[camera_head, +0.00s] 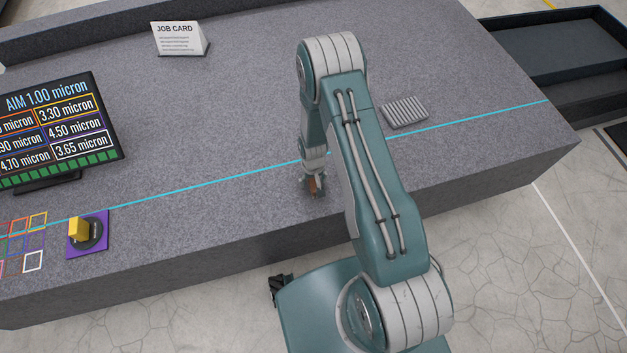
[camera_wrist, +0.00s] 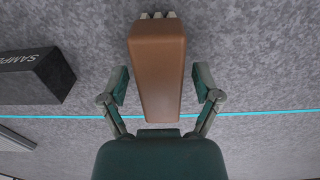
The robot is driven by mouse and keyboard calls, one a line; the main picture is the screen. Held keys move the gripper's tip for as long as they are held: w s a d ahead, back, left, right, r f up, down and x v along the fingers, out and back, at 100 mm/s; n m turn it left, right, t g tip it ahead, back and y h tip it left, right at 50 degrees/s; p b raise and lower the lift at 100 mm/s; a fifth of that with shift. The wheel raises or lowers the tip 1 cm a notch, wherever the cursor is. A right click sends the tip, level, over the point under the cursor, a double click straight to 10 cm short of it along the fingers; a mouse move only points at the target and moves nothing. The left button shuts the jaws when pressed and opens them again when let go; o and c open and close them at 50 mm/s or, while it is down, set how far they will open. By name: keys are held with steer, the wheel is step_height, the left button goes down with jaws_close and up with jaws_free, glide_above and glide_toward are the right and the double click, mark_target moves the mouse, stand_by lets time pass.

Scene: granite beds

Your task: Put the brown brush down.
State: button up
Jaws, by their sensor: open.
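The brown brush (camera_wrist: 158,65) is a long brown block in the middle of the wrist view, with pale bits showing at its far end. My gripper (camera_wrist: 161,88) is open, with one finger on each side of the brush and a gap between each finger and its sides. In the head view my gripper (camera_head: 313,184) points down at the granite bed, close to the cyan line. Only a small brown part of the brush (camera_head: 314,187) shows there between the fingers. The contact under the brush is hidden.
A dark block with lettering (camera_wrist: 36,78) stands left in the wrist view. Bare granite surrounds the gripper.

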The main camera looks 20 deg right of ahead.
steer(key=s+r+t, duration=0.1)
steer(key=s+r, duration=0.1)
steer(key=r, duration=1.7)
steer(key=s+r+t, duration=0.2)
steer(key=r, duration=1.6)
steer(key=s+r+t, duration=0.2)
steer(key=s+r, duration=1.1)
steer(key=s, duration=0.4)
steer(key=shift+r+t, duration=0.4)
